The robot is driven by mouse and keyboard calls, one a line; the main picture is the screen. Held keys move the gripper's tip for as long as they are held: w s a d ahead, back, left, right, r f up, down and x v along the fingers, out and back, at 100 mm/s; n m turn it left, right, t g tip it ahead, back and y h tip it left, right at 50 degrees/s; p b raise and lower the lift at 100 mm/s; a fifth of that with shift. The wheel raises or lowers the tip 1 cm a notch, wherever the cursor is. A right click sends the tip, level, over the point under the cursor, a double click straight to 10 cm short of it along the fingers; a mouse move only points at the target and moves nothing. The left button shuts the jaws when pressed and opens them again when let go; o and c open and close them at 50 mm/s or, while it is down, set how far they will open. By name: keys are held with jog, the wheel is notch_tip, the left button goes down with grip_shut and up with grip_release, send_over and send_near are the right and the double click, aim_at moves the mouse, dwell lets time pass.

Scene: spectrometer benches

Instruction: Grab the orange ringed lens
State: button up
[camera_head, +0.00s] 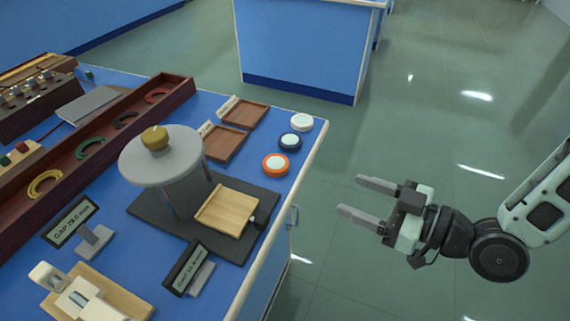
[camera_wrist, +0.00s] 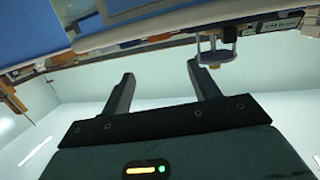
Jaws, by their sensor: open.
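The orange ringed lens (camera_head: 276,165) is a small round disc with a pale centre and an orange rim. It lies flat on the blue bench top (camera_head: 218,103) near its right edge in the head view. My gripper (camera_head: 360,197) is open and empty, to the right of the bench and apart from the lens, over the floor. In the wrist view my gripper (camera_wrist: 160,75) shows two spread fingers with nothing between them. I cannot make out the orange ringed lens in the wrist view.
A dark-blue-ringed lens (camera_head: 290,142) and a white-ringed lens (camera_head: 302,122) lie just behind the orange one. Wooden trays (camera_head: 224,144) and a round grey raised plate (camera_head: 183,164) with a brass knob stand left of it. Open floor (camera_head: 420,130) lies right of the bench.

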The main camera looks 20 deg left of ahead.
jog(key=a+b, duration=0.1)
jog(key=b, duration=0.1)
send_near(280, 164)
jog(key=x, duration=0.3)
jog(key=shift+s+a+f, duration=0.15)
jog(key=shift+a+f, duration=0.05)
jog(key=shift+a, duration=0.1)
jog(key=x, duration=0.5)
jog(key=shift+r+p, duration=0.15)
jog(key=shift+p, duration=0.25)
jog(key=c, duration=0.8)
